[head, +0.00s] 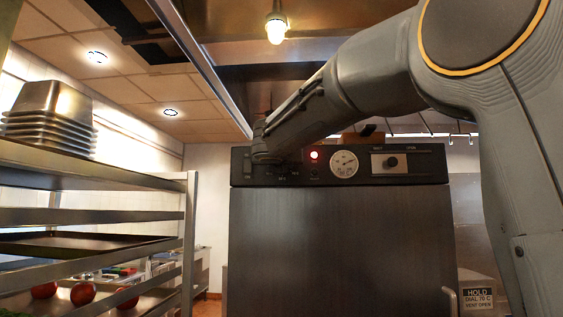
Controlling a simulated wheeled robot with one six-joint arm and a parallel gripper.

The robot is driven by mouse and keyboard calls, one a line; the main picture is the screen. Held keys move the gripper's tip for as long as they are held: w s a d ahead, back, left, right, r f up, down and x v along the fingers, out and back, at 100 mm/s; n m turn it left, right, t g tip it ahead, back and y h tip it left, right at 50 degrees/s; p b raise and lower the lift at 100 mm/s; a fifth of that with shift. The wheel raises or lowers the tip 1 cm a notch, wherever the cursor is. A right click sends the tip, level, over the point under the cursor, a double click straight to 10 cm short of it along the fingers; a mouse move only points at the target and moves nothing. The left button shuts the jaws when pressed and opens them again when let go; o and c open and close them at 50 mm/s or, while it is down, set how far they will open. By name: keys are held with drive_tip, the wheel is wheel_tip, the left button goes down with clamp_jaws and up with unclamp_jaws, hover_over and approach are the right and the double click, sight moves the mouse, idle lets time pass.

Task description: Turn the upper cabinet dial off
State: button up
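The upper cabinet (340,240) is a large grey metal box with a dark control panel (364,179) along its top. My arm reaches in from the right, and my gripper (266,152) is at the left part of the panel. The dial is not clearly visible; small markings show just below my gripper, which covers that area. I cannot tell whether the fingers are open or touching the dial. A red lamp (314,155) is lit right of my gripper. A round white gauge (343,163) sits beside it.
A vent control with a black knob (391,162) is at the panel's right. A metal rack (188,235) stands left, with stacked steel pans (50,115), a dark tray (75,243) and tomatoes (83,294). A "HOLD" sign (478,298) is at lower right.

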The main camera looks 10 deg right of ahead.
idle(0.4)
drive_tip(key=o, duration=1)
drive_tip(key=b+v, duration=0.2)
drive_tip(key=v, duration=0.5)
drive_tip(key=shift+s+b, duration=0.3)
drive_tip(key=shift+s, duration=0.05)
